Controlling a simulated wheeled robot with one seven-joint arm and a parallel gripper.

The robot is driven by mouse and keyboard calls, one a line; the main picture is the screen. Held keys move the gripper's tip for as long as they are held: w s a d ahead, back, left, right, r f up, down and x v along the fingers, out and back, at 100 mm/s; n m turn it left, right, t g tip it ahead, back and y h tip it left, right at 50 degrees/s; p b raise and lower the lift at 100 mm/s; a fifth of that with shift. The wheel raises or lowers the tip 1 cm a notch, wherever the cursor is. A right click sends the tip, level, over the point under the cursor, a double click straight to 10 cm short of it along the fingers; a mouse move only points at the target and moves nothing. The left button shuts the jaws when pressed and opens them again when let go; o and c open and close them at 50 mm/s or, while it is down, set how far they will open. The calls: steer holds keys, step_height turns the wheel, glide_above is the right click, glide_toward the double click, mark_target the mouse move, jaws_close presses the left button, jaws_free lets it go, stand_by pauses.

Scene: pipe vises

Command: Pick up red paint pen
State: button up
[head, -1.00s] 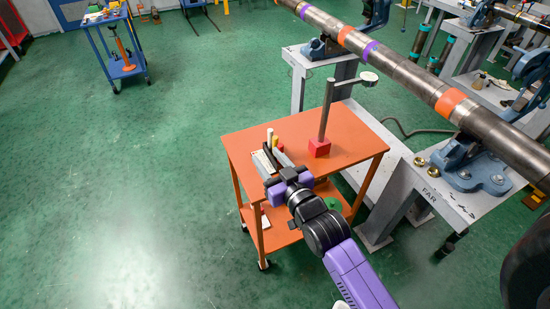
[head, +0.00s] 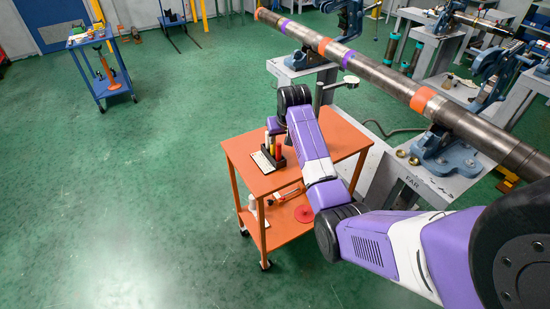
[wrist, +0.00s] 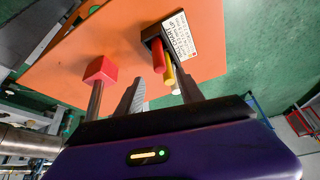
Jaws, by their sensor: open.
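The red paint pen (head: 279,152) stands in a black holder (head: 282,162) on top of the orange cart (head: 325,155). In the wrist view the red pen (wrist: 157,56) stands at the left of a row, beside a yellow pen (wrist: 169,74) and a white pen (wrist: 176,90). My gripper (wrist: 160,84) is open and empty, with the pens' row showing beyond and between its fingers. It is above the cart top, apart from the red pen as far as I can tell. In the head view my arm hides most of the gripper.
A white label (wrist: 180,38) lies by the holder. A long pipe (head: 385,80) in blue vises runs behind and right of the cart. Green floor is free at the left.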

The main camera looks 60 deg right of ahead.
mark_target(280, 149)
steer(key=shift+s+a+f+y, duration=0.25)
steer(key=shift+s+a+y, duration=0.05)
steer(key=shift+s+a, duration=0.15)
steer(key=shift+s+a+f+g, duration=0.1)
steer(key=shift+f+g, duration=0.2)
steer(key=shift+w+p+x, duration=0.2)
steer(key=shift+p+x, duration=0.25)
steer(key=shift+x, duration=3.25)
jaws_close()
